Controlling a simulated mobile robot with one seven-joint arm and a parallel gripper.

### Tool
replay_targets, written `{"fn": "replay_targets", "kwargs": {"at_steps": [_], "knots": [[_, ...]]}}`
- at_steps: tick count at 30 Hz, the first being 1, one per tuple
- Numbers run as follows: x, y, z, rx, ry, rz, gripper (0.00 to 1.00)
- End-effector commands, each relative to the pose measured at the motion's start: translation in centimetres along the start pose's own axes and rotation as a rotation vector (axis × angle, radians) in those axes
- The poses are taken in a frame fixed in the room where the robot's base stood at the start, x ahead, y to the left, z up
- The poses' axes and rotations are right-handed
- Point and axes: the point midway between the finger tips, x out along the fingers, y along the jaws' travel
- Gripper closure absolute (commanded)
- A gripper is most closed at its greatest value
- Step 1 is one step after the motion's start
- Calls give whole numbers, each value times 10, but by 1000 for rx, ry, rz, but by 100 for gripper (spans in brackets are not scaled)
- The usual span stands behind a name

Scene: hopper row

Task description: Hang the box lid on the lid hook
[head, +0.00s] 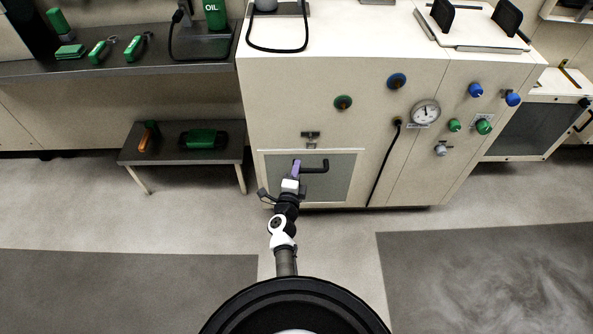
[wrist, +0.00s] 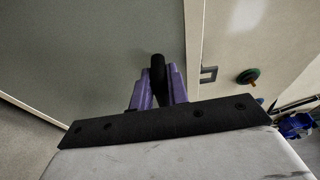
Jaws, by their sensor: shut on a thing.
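The box lid (head: 338,178) appears to be the grey panel low on the front of the cream cabinet. It has a black bar handle (head: 320,169). My gripper (head: 296,169) has purple fingers and is at the left part of this handle. In the wrist view the fingers (wrist: 158,88) are shut on the black handle (wrist: 157,69), one on each side. The lid looks upright, in the cabinet front; whether it is seated or loose I cannot tell. A small black bracket, apparently the lid hook (head: 311,137), is just above the lid, and nothing hangs on it.
A low dark bench (head: 168,155) with green items stands to the left. A black hose (head: 384,160) hangs right of the lid. Knobs and a round gauge (head: 425,113) stick out of the cabinet front. The floor (head: 180,220) around my base is clear.

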Motion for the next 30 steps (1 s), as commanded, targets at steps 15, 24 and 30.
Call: {"fn": "replay_targets", "kwargs": {"at_steps": [15,24,30], "knots": [[19,-3,4,0,0,-5,100],[26,-2,6,-1,0,-4,100],[26,-2,6,-1,1,-5,100]]}}
